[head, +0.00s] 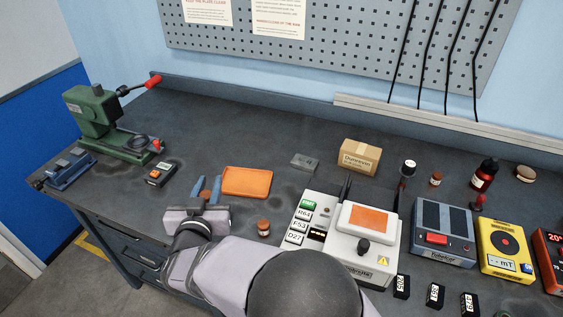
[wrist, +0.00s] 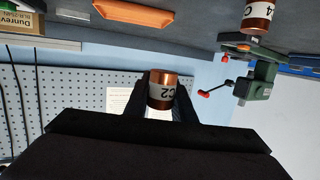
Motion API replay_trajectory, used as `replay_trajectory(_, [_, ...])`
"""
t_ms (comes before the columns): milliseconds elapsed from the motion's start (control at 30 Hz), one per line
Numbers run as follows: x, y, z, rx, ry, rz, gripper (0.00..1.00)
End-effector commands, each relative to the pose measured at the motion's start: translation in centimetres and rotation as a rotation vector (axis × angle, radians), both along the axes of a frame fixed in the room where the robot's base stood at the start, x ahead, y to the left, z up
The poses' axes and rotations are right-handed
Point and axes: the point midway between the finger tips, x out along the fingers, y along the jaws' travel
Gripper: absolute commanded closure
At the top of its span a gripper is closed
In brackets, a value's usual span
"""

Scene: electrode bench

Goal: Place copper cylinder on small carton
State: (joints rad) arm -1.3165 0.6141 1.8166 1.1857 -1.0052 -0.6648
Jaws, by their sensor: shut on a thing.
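My gripper (head: 208,186) is shut on a copper cylinder (wrist: 160,91) with a white label reading C2, seen between the dark fingers in the wrist view. I cannot make out the held cylinder in the head view. The gripper is over the front of the bench, left of and nearer than the orange tray. The small carton (head: 359,157), brown with a printed label, sits at the back of the bench, well to the right of the gripper. Part of it shows at the upper left of the wrist view (wrist: 16,21).
An orange tray (head: 246,182) and a grey block (head: 304,161) lie between gripper and carton. A copper cylinder (head: 264,228) stands right of my gripper; another (head: 436,179) stands right of the carton. A white instrument (head: 325,212) is in front of the carton. A green press (head: 98,115) stands left.

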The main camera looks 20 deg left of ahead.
Motion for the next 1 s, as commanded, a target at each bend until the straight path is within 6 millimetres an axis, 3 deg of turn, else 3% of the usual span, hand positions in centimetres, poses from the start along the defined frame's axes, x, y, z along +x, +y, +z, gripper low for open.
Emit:
replay_trajectory(167, [2.3,-0.7,0.3,0.004,0.003,-0.026,1.00])
replay_trajectory(267, [4.9,-1.6,0.6,0.007,0.007,-0.055,1.00])
replay_trajectory(467, [12.4,-5.1,1.6,0.016,0.016,-0.138,1.00])
replay_trajectory(700, [22.0,-11.9,3.1,0.021,0.020,-0.244,1.00])
replay_trajectory(1000, [31.6,-22.6,5.2,0.017,0.011,-0.366,1.00])
